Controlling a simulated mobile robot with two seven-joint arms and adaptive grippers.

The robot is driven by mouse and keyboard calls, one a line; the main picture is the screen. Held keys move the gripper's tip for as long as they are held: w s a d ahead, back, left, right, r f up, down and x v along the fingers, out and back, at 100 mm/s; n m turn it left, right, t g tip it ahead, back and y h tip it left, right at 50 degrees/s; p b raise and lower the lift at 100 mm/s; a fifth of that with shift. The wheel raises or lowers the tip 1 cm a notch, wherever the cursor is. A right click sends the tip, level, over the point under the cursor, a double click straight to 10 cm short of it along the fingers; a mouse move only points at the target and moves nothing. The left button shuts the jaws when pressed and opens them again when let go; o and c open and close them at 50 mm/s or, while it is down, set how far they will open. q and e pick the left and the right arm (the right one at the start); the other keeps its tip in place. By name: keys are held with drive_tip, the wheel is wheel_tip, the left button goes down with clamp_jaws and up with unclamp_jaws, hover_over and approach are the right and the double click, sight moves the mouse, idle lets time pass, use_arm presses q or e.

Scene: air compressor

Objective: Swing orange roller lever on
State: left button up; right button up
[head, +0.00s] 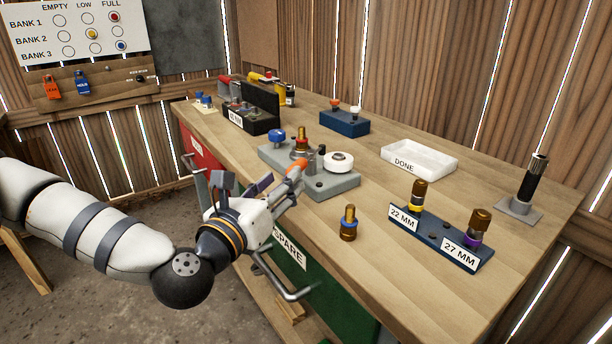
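An orange lever (296,168) shows at the near edge of the grey compressor block (332,186) on the workbench, angled up to the right. A white round knob or roller (339,160) sits on the block to its right. My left gripper (276,194) is in front of the block at the bench's near edge, just below and left of the orange lever. Its body hides the lever's lower end, and I cannot tell whether they touch. The finger gap is not clear from this angle. My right gripper is out of view.
A brass fitting (348,224) stands on the bench near the block. A blue socket rack (434,238), a white DONE tray (418,159) and a black post (532,180) are to the right. Bare wood lies between the block and the tray.

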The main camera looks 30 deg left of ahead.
use_arm(q)
drive_tip(key=w, duration=0.6)
drive_tip(key=shift+w+a+f, duration=0.1)
drive_tip(key=shift+w+a, duration=0.25)
drive_tip(key=shift+w, duration=0.05)
clamp_jaws()
